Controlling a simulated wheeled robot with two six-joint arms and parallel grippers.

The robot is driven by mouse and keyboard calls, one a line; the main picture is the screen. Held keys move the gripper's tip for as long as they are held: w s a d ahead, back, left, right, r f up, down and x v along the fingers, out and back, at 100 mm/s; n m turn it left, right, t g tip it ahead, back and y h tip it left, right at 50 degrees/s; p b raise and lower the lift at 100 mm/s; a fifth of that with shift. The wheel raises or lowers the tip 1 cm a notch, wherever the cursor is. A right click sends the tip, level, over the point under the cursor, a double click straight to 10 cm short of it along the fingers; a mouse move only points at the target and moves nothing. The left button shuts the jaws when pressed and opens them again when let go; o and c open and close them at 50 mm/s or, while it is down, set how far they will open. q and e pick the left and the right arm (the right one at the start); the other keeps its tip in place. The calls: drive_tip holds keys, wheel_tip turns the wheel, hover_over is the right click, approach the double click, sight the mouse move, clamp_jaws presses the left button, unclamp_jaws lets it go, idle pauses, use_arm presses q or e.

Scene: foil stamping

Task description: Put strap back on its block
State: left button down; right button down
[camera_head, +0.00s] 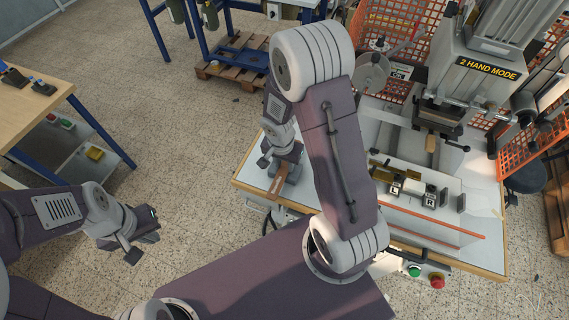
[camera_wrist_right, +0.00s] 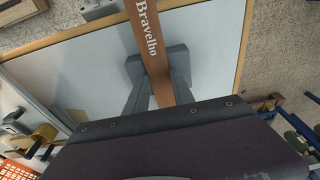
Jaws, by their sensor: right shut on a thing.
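The strap is a brown band with white "Bravelho" lettering in the right wrist view (camera_wrist_right: 147,30). It runs between the fingers of my right gripper (camera_wrist_right: 158,75), which is shut on it over the pale table top. In the head view the strap (camera_head: 277,187) shows below my right gripper (camera_head: 284,168) at the table's left end. The strap's far end is cut off by the right wrist view. I cannot tell which block belongs to the strap. My left gripper (camera_head: 141,247) is away from the table, over the floor at left; its finger gap is unclear.
The press (camera_head: 480,85) marked "2 HAND MODE" stands at the back right of the table (camera_head: 345,160). Small fixtures marked L (camera_head: 397,189) and R (camera_head: 430,198) sit before it. Green (camera_head: 414,271) and red (camera_head: 437,281) buttons are at the front edge. A wooden bench (camera_head: 30,115) stands left.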

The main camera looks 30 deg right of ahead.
sight(283, 172)
drive_tip(key=shift+w+d+f, duration=0.15)
drive_tip(key=shift+w+f, duration=0.05)
drive_tip(key=shift+f, duration=0.05)
drive_tip(key=c, duration=1.1)
unclamp_jaws()
drive_tip(key=shift+r, duration=0.1)
drive_tip(key=shift+s, duration=0.1)
drive_tip(key=shift+r, duration=0.35)
wheel_tip(283, 172, up, 10)
drive_tip(key=s+a+r+p, duration=0.1)
drive_tip(key=s+a+n, duration=0.1)
drive_tip(key=s+n, duration=0.1)
drive_tip(key=n, duration=0.1)
drive_tip(key=s+a+n+y, duration=0.1)
drive_tip(key=s+n, duration=0.1)
drive_tip(key=n, duration=0.1)
drive_tip(key=s+a+f+n, duration=0.1)
drive_tip(key=s+n, duration=0.2)
drive_tip(key=shift+a+n+y, duration=0.3)
drive_tip(key=shift+a, duration=0.05)
